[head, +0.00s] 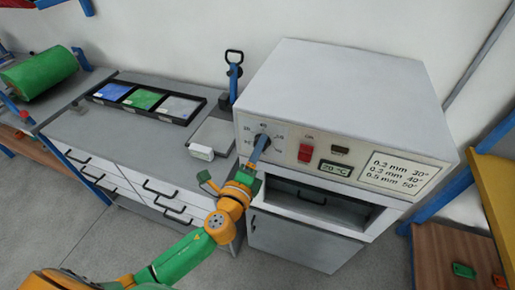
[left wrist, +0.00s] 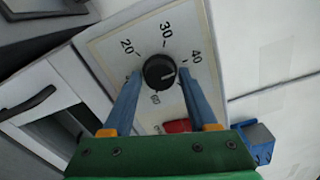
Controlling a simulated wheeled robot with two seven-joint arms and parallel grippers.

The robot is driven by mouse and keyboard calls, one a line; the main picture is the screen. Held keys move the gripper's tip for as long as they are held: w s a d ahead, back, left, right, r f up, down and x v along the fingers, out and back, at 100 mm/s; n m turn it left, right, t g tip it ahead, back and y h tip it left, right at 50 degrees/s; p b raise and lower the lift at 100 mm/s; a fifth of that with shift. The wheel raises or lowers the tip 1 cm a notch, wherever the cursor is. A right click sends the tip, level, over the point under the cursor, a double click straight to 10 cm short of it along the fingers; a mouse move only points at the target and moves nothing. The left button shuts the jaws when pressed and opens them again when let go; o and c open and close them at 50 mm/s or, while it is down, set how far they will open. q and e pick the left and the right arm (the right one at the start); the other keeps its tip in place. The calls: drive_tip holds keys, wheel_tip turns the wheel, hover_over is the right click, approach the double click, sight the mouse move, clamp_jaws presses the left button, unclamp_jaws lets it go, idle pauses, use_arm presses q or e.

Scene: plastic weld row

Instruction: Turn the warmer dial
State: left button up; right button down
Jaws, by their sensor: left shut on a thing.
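The warmer (head: 340,85) is a pale box with a control panel at its front. Its black round dial (left wrist: 159,71) has a ring of numbers around it, with 20, 30 and 40 readable in the left wrist view. A light mark on the dial points to the right in that view, below the 40. My left gripper (left wrist: 159,74) has its blue fingers on either side of the dial and is shut on it. In the head view the left gripper (head: 259,148) partly hides the dial. My right gripper is not in view.
The panel also has a red switch (head: 306,151), a display (head: 335,168) reading about 20 °C and a label (head: 399,172) listing thicknesses with temperatures. Left of the warmer, a grey bench (head: 120,130) carries a black tray (head: 117,105) with coloured sheets. An open compartment lies below the panel.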

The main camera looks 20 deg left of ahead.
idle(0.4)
use_arm(q)
drive_tip(key=o, duration=1.4)
drive_tip(key=s+b, duration=0.1)
drive_tip(key=s, duration=0.6)
drive_tip(key=shift+a+b, duration=0.1)
drive_tip(key=shift+b, duration=0.3)
